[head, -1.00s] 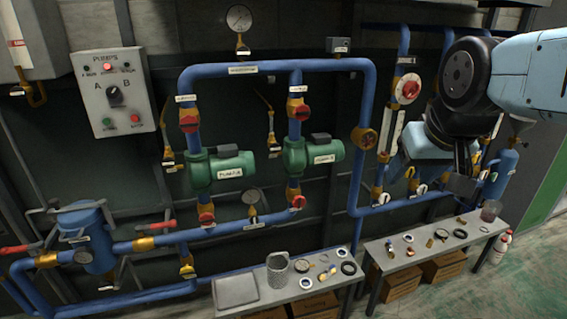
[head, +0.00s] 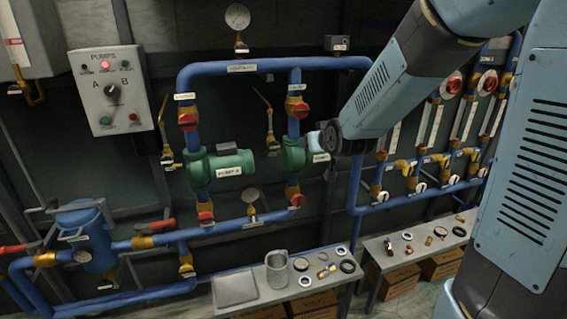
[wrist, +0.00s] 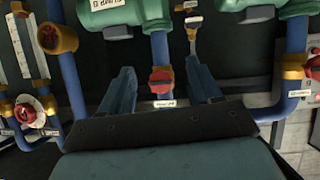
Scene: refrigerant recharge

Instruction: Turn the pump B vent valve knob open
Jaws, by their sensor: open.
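Pump B (head: 293,155) is green and partly hidden behind my arm in the head view. A brass valve with a long thin handle (head: 270,128), left of its upper pipe, looks like the vent valve; its label is too small to read. In the wrist view, which is turned upside down, this valve (wrist: 193,30) shows at the top, right of centre. My gripper (wrist: 161,88) is open and empty, its two blue fingers apart. A red valve knob (wrist: 161,78) on pump B's upper pipe shows between the fingers, apparently beyond them. The head view mostly hides the gripper.
Pump A (head: 232,168) stands to the left with its own valves. Blue pipes (head: 225,70) frame both pumps. A control box (head: 112,92) hangs at the upper left. Benches with loose parts (head: 238,290) stand below. Gauges and red knobs (head: 453,87) line the right wall.

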